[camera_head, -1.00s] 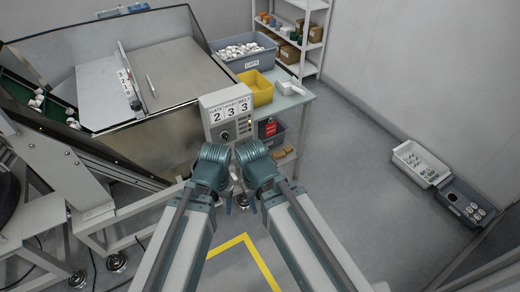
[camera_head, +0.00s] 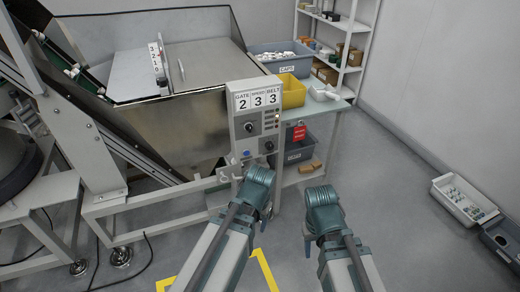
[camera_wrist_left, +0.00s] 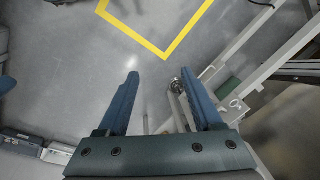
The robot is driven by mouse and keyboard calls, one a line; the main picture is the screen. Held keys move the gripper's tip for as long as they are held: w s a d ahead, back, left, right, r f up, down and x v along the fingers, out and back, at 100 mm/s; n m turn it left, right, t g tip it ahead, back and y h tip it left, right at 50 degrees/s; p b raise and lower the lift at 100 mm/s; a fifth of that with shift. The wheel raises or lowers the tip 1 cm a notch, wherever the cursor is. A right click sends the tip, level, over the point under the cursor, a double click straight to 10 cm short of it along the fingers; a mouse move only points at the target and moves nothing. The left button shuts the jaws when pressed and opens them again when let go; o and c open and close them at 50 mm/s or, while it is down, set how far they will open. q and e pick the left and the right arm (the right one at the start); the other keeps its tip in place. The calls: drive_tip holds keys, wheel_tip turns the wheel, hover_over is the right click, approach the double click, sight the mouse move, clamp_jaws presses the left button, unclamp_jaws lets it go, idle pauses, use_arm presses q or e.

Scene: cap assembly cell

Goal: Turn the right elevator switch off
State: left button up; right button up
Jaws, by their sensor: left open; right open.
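The grey control box (camera_head: 234,138) stands ahead at the centre of the head view, with GATE 2, SPEED 3 and BELT 3 cards on top. Its face carries a dark knob (camera_head: 249,128), a second dark knob (camera_head: 269,146), a blue button (camera_head: 246,153) and small lights. I cannot tell which control is the elevator switch. In the left wrist view my left gripper (camera_wrist_left: 160,75) is open and empty over the floor. My right gripper (camera_head: 308,240) is open, low and right of the box.
A metal hopper (camera_head: 185,120) and its frame stand left of the box. A side table (camera_head: 338,106) with a yellow bin (camera_head: 293,92) and a caps bin (camera_head: 262,60) is behind it. Trays (camera_head: 462,198) lie on the floor at right. The floor between is clear.

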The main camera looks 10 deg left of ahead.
use_arm(q)
drive_tip(key=w+a+f+m+t+y+b, duration=0.25)
drive_tip(key=w+a+f+b, duration=0.25)
drive_tip(key=f+b, duration=0.25)
drive_tip(key=m+t+y+b, duration=0.1)
drive_tip(key=m+t+y, duration=0.8)
drive_tip(key=m, duration=1.5)
approach(250, 131)
drive_tip(key=w+a+t+h, duration=0.1)
drive_tip(key=w+a, duration=0.1)
drive_tip(key=w+a+h, duration=0.1)
drive_tip(key=w+a, duration=0.1)
drive_tip(key=w+a+t+h, duration=0.1)
drive_tip(key=w+a, duration=0.1)
drive_tip(key=shift+w+a+f+t, duration=0.15)
drive_tip(key=shift+a+f+t, duration=0.05)
drive_tip(key=shift+a+t, duration=0.15)
use_arm(e)
wheel_tip(250, 131, down, 11)
drive_tip(key=shift+d, duration=0.15)
use_arm(q)
clamp_jaws()
